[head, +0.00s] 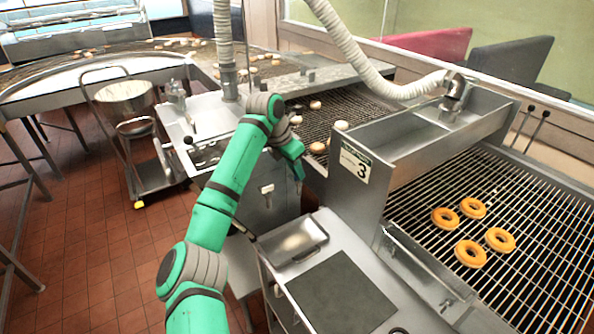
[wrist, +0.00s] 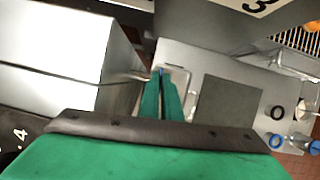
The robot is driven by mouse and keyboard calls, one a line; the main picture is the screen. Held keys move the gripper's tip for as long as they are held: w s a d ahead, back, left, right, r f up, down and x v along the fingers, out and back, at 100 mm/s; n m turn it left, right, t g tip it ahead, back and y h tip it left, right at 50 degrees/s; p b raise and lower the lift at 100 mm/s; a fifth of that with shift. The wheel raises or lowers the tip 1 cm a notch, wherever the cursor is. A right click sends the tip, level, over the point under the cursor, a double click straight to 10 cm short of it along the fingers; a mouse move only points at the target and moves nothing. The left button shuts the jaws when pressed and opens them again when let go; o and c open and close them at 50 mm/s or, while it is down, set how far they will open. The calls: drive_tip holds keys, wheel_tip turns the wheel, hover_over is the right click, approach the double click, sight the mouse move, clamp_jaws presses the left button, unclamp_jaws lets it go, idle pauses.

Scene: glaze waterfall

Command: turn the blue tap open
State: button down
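In the head view my gripper (head: 300,176) points down beside the metal fryer housing with the "3" label (head: 355,163). No blue tap can be made out there.
Below my gripper are a shallow metal tray (head: 296,243) and a dark mat (head: 338,292) on the steel counter. A wire rack (head: 520,240) with several orange rings is at right. A white bowl trolley (head: 125,100) stands at left. The tiled floor (head: 70,240) is clear.

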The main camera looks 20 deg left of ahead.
drive_tip(key=n+y, duration=0.1)
drive_tip(key=n, duration=0.2)
drive_tip(key=shift+d+r, duration=0.1)
drive_tip(key=shift+d, duration=0.05)
drive_tip(key=n, duration=0.2)
drive_tip(key=n+y, duration=0.1)
drive_tip(key=shift+n+t+y, duration=0.3)
drive_tip(key=shift+n, duration=0.1)
drive_tip(key=n+y, duration=0.1)
drive_tip(key=n, duration=0.2)
drive_tip(key=shift+d+n, duration=0.15)
drive_tip(key=shift+n, duration=0.15)
drive_tip(key=shift+d+n+g+y, duration=0.1)
drive_tip(key=shift+n+g+y, duration=0.55)
drive_tip(key=shift+n, duration=1.05)
drive_tip(key=shift+w, duration=0.1)
drive_tip(key=c, duration=2)
unclamp_jaws()
drive_tip(key=v, duration=1)
drive_tip(key=shift+s+d+r, duration=0.25)
